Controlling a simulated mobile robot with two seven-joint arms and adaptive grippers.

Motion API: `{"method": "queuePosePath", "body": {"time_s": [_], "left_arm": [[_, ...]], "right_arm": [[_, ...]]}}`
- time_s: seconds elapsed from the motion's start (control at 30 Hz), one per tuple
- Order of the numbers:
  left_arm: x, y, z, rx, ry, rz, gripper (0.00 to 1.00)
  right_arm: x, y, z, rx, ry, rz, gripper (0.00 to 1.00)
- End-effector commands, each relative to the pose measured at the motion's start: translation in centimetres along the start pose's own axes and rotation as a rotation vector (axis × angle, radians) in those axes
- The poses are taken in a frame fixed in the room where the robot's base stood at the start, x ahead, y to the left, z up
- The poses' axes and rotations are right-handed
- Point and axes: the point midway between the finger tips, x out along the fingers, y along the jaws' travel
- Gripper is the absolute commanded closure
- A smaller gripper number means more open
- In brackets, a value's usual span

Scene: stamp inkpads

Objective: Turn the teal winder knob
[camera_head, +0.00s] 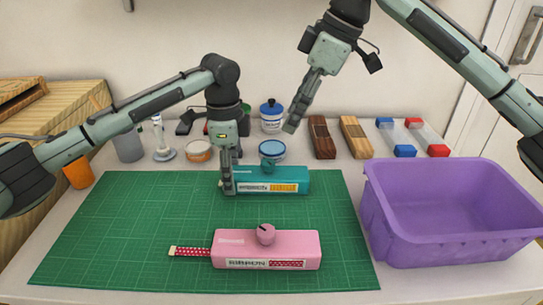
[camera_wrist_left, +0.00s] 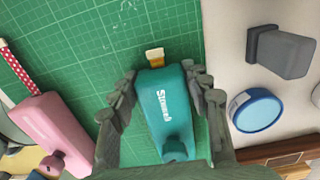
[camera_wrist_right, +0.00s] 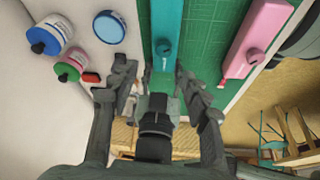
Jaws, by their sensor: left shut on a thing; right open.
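The teal winder (camera_head: 290,176) lies at the back of the green mat, with its round teal knob (camera_head: 268,165) on top. The left wrist view shows the winder body (camera_wrist_left: 160,100), its knob (camera_wrist_left: 173,148) and a short yellowish tab (camera_wrist_left: 155,57) at its end. My left gripper (camera_head: 228,188) is shut on the left end of the winder body, with a finger on each side. My right gripper (camera_head: 290,126) is open and empty, in the air above and behind the winder. The knob also shows beyond its fingers in the right wrist view (camera_wrist_right: 163,48).
A pink winder (camera_head: 225,250) with a dotted ribbon lies in front on the green mat (camera_head: 120,230). A purple bin (camera_head: 450,255) stands at the right. Jars, a blue-lidded tin (camera_head: 271,150) and wooden blocks line the back. The mat's left side is clear.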

Motion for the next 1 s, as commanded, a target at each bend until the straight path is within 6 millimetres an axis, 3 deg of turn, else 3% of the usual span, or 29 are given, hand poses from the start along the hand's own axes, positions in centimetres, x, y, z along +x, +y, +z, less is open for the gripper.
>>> {"method": "queuePosePath", "body": {"time_s": [0.17,0.63,1.0], "left_arm": [[0.0,0.0,0.0,0.0,0.0,0.0,0.84],[0.0,0.0,0.0,0.0,0.0,0.0,0.84],[0.0,0.0,0.0,0.0,0.0,0.0,0.84]], "right_arm": [[1.5,-0.6,0.0,0.018,0.0,-0.032,0.53],[10.1,-0.7,0.0,0.014,0.001,-0.027,0.53],[11.8,-0.7,-0.1,0.013,0.002,-0.023,0.53]]}}
